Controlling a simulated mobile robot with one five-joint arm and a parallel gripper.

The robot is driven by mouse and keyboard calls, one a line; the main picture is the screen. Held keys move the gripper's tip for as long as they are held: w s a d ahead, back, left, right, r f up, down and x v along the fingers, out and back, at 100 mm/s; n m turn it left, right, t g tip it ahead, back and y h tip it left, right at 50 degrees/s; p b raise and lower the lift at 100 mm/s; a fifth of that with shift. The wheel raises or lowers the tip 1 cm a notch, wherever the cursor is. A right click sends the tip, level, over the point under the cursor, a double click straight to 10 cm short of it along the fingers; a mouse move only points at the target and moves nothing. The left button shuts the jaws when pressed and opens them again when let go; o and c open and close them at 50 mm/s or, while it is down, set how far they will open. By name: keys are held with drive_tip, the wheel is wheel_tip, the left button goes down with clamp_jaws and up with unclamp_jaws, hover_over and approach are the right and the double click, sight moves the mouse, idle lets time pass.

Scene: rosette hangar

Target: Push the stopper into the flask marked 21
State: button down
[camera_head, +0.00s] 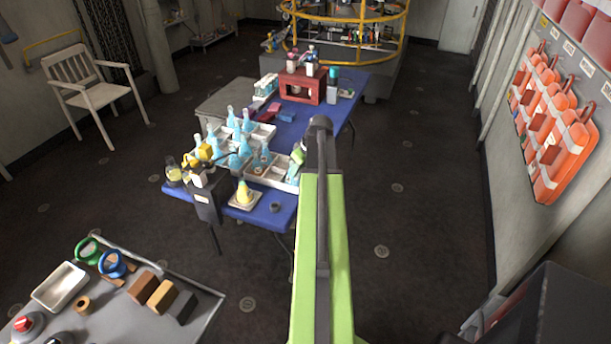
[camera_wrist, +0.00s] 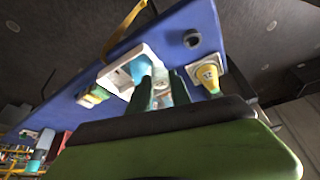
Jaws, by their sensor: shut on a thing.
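A yellow flask (camera_head: 243,195) stands upright on a white square pad on the blue table, near its front edge. It also shows in the wrist view (camera_wrist: 209,77), with a small pale mark whose number I cannot read for sure. My gripper (camera_wrist: 161,76) is shut on a small pale thing (camera_wrist: 160,98), partly hidden by the dark fingers, so I cannot tell if it is the stopper. In the wrist picture the gripper appears left of the yellow flask and apart from it.
White crates (camera_wrist: 108,80) with several light-blue flasks (camera_head: 245,147) fill the table middle. A dark round piece (camera_head: 275,207) lies beside the pad. A black box-like stand (camera_head: 207,207) is at the front edge. A red rack (camera_head: 300,86) stands farther back. Another table (camera_head: 190,290) is front left.

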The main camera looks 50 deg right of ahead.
drive_tip(key=w+a+r+n+y+p, duration=0.1)
drive_tip(key=w+a+r+n+p, duration=0.1)
drive_tip(key=w+a, duration=0.55)
drive_tip(key=w+a+r+n+y+p, duration=0.15)
drive_tip(key=w+a, duration=0.25)
drive_tip(key=w, duration=0.6)
drive_tip(key=shift+d+f+h+b, duration=0.1)
drive_tip(key=shift+f+h+b, duration=0.35)
drive_tip(key=shift+f+b, duration=1.4)
drive_tip(key=shift+r, duration=0.15)
drive_tip(key=shift+f+b, duration=0.2)
drive_tip(key=shift+b, duration=0.2)
drive_tip(key=shift+f, duration=0.1)
drive_tip(key=shift+f+b, duration=0.65)
drive_tip(key=shift+b, duration=0.1)
